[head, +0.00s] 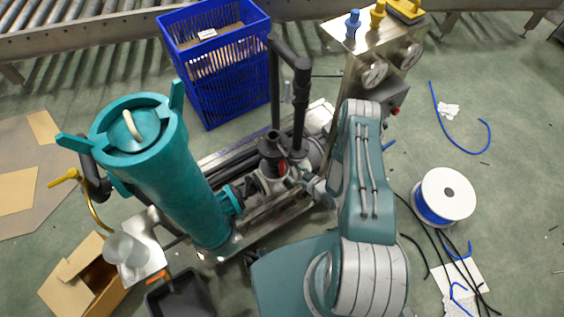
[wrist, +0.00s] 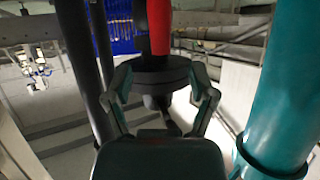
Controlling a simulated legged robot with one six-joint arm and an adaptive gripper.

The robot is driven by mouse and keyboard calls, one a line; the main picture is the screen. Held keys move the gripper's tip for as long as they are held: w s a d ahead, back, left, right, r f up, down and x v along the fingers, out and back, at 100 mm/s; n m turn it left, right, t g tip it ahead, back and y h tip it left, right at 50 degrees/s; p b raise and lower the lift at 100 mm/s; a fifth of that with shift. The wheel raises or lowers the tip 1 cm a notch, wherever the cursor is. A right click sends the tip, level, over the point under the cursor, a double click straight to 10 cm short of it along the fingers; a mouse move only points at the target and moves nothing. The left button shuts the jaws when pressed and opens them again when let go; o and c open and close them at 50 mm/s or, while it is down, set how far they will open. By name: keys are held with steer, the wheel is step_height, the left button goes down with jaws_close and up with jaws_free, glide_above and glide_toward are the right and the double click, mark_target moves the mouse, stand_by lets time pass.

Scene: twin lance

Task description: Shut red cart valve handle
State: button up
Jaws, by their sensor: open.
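In the wrist view a red handle (wrist: 159,28) stands upright at top centre, above a round black valve body (wrist: 160,75). My gripper (wrist: 161,88) is open, with one finger on each side of the black body and just below the red part. I cannot tell whether the fingers touch it. In the head view a small patch of the red handle (head: 283,167) shows among the cart's pipes, beside a black fitting (head: 271,146). My arm comes in from the right there, and my gripper is too small and covered to make out.
A teal cylinder (head: 170,165) stands on the cart left of the valve. Black upright pipes (head: 300,105) rise close behind it. A gauge panel (head: 372,40), a blue crate (head: 225,75) and a cable spool (head: 446,194) stand around.

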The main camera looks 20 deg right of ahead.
mark_target(284, 166)
steer(key=x, duration=0.8)
steer(key=shift+w+a+f, duration=0.1)
steer(key=shift+a+f, duration=0.05)
steer(key=shift+c, duration=0.2)
jaws_close()
